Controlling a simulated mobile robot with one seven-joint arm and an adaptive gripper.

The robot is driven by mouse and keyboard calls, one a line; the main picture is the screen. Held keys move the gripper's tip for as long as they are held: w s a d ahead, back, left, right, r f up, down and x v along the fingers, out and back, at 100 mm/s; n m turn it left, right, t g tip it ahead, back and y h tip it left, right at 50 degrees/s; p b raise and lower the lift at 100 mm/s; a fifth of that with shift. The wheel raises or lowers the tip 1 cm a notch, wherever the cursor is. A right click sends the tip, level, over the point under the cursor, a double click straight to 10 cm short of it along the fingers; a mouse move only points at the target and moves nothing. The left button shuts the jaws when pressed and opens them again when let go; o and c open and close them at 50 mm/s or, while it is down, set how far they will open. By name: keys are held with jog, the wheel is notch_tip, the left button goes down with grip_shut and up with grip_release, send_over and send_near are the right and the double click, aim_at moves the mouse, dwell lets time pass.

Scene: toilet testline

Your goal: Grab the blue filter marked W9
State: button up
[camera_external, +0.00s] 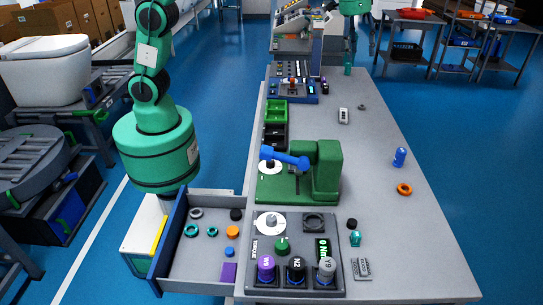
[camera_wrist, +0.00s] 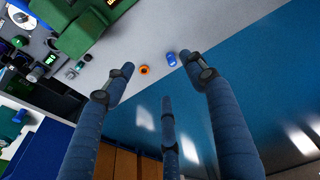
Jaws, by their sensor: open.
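A small blue cylinder (camera_external: 399,157), which looks like the blue filter, stands on the right part of the grey table. Its marking is too small to read. It also shows in the wrist view (camera_wrist: 171,59), between the fingertips in the picture and nearer the right one, but well beyond them. My gripper (camera_wrist: 156,64) is open and empty, its three blue fingers spread. It is out of frame in the external view, where the green arm runs out at the top.
An orange ring (camera_external: 404,189) lies close to the blue cylinder. A green press (camera_external: 325,170) with a blue lever stands left of it. Torque station (camera_external: 277,287) holds purple, black and grey marked cylinders. An open drawer (camera_external: 205,271) holds small parts. Table around the blue cylinder is mostly clear.

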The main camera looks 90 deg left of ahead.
jog(key=w+f+p, duration=0.1)
jog(key=w+f, duration=0.4)
jog(key=w, duration=0.3)
jog(key=n+g+p, duration=0.1)
jog(key=g+p, duration=0.1)
jog(key=p, duration=0.3)
send_over(399, 156)
jog(key=w+a, duration=0.1)
jog(key=a, duration=0.1)
notch_tip(399, 156, down, 25)
jog(key=shift+w+d+r, duration=0.1)
jog(key=shift+r, duration=0.1)
jog(key=shift+f+b, duration=0.55)
jog(key=shift+f, duration=3.75)
jog(key=shift+f, duration=0.15)
jog(key=shift+d+f+b, duration=0.1)
jog(key=shift+f+b, duration=0.3)
jog(key=shift+f, duration=2.05)
